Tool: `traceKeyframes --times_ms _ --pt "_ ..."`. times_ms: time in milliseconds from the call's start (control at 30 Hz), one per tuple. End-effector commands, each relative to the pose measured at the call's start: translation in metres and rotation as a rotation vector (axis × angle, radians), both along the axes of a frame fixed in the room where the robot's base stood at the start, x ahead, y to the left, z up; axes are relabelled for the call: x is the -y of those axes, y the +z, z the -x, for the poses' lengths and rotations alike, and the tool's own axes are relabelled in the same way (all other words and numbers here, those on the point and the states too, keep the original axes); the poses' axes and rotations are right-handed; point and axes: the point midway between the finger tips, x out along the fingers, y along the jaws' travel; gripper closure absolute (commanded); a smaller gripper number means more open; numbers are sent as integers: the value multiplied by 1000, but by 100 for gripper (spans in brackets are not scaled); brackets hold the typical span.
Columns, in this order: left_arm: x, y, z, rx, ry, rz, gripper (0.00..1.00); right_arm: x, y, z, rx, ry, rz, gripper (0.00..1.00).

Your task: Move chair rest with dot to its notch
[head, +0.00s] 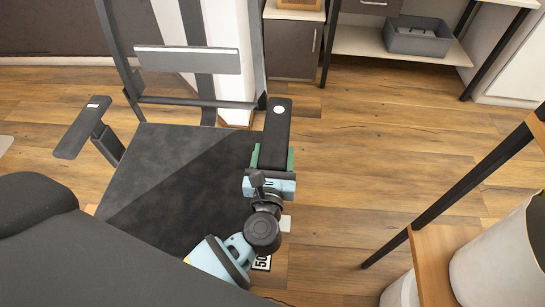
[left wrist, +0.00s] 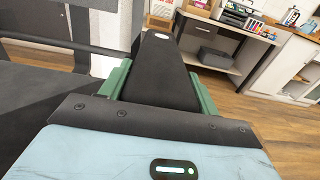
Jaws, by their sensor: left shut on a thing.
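The chair rest with the dot (head: 275,128) is a black armrest on the right side of the dark chair (head: 150,165), with a white round dot near its far end. It also shows in the left wrist view (left wrist: 160,75), pointing away from me. My left gripper (head: 272,160) is shut on the near part of this rest, one green finger on each side. The gripper also shows in the left wrist view (left wrist: 158,90). The post under the rest and its notch are hidden from me. My right gripper is out of view.
The other armrest (head: 82,127), with a pale rectangular mark, is at the chair's left. A shelf unit with a grey bin (head: 418,37) stands at the back. A wooden shelf (head: 437,265) with a dark metal post and white bins (head: 505,255) is at the right. Wooden floor between is clear.

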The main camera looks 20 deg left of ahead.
Motion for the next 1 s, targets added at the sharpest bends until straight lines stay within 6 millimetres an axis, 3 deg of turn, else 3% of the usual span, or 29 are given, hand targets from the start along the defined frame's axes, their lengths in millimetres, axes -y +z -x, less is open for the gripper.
traceKeyframes --times_ms 33,333,367,500,833,1000 --pt "0 12 -2 15 3 0 80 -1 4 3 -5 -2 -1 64" --pt "-1 9 -1 12 3 1 79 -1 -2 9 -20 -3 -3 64" --pt "-1 9 -1 11 3 1 34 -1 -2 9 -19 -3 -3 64" --pt "-1 8 -1 9 2 1 16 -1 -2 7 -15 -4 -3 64" --pt "1 6 2 5 1 1 16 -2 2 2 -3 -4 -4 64" --pt "6 5 22 4 1 3 16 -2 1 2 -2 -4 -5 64"
